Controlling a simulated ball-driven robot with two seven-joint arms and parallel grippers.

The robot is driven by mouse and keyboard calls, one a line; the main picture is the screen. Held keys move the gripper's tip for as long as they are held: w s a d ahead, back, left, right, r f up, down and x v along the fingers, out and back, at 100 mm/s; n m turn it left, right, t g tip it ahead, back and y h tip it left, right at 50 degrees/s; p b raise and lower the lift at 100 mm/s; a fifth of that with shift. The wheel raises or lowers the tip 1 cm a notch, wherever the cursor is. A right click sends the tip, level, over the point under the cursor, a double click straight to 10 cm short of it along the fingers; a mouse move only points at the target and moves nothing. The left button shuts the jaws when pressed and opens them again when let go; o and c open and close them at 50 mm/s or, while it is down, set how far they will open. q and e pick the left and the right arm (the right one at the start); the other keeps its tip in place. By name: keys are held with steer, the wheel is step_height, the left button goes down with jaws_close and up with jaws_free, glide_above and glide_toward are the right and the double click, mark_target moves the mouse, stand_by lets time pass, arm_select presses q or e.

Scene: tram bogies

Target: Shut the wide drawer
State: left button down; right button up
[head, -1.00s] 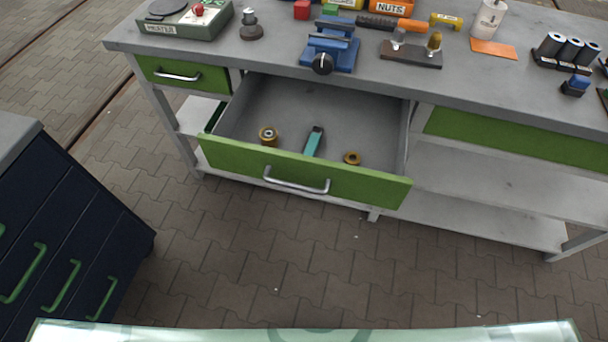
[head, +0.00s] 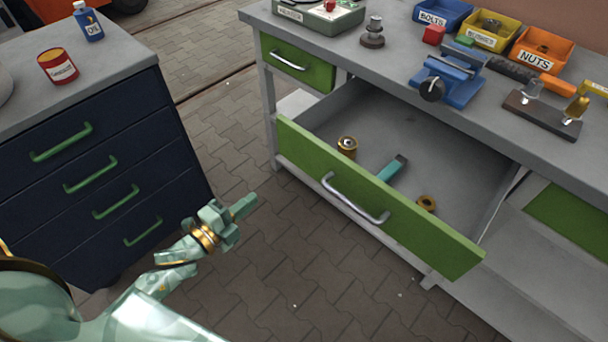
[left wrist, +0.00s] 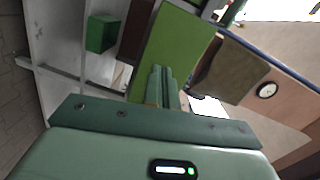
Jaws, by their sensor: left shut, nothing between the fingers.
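The wide drawer (head: 372,203) under the grey workbench stands pulled far out, its green front turned toward me. A silver bar handle (head: 352,200) crosses that front. Inside lie a brass cylinder (head: 347,147), a teal tool (head: 392,167) and a brass ring (head: 426,203). My left gripper (head: 246,204) is shut and empty, in front of the drawer's left end and apart from it in the head view. In the left wrist view the shut fingers (left wrist: 161,84) point toward a green panel (left wrist: 175,55). My right gripper is not in view.
A dark blue cabinet (head: 90,170) with green handles stands at the left, close to my left arm. The workbench top (head: 385,50) carries a blue vise (head: 447,80) and parts bins. A small green drawer (head: 297,63) is shut. Paved floor (head: 290,260) is clear before the wide drawer.

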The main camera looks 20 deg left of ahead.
arm_select(q)
step_height(320, 180, up, 3)
steer(key=d+m+h, duration=0.1)
steer(key=d+m, duration=0.1)
steer(key=b, duration=0.3)
glide_toward(306, 158)
steer(key=shift+m, duration=0.4)
steer(key=x, duration=0.7)
steer(key=shift+a+f, duration=0.1)
steer(key=shift+f, duration=0.05)
steer(key=shift+p, duration=0.3)
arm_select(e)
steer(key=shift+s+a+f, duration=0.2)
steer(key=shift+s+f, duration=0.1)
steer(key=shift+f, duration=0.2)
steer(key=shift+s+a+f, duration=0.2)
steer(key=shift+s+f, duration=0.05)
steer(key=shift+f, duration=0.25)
